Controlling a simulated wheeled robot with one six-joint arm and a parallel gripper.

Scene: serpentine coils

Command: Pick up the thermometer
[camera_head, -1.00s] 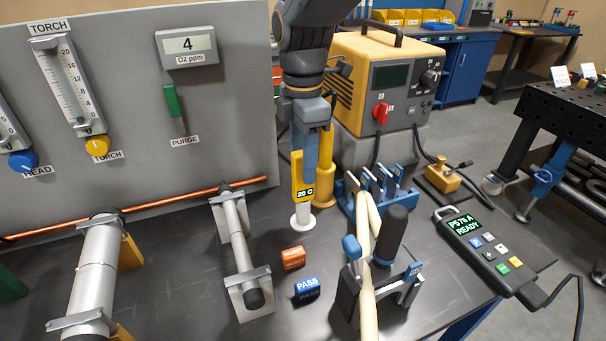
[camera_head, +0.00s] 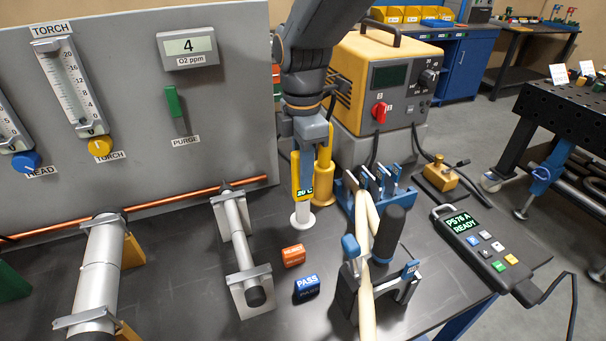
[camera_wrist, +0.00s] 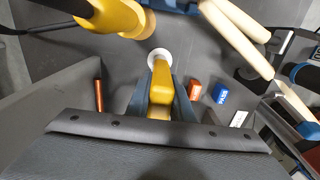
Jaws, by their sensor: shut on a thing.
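The yellow thermometer (camera_head: 296,178) with a small dark "20 C" display stands upright just above a white round base (camera_head: 302,217) on the dark bench. My gripper (camera_head: 308,160) points down and is shut on the thermometer's upper body. In the wrist view the thermometer (camera_wrist: 163,80) sits between my two blue-grey fingers, with the white base (camera_wrist: 159,56) below its far end. I cannot tell whether its lower end is clear of the base.
A yellow post (camera_head: 324,175) stands close to the right of the thermometer. The blue rack (camera_head: 349,205) is further right. Orange (camera_head: 293,256) and blue (camera_head: 306,289) blocks lie in front. The grey panel (camera_head: 215,110) rises at left behind a copper pipe (camera_head: 150,207).

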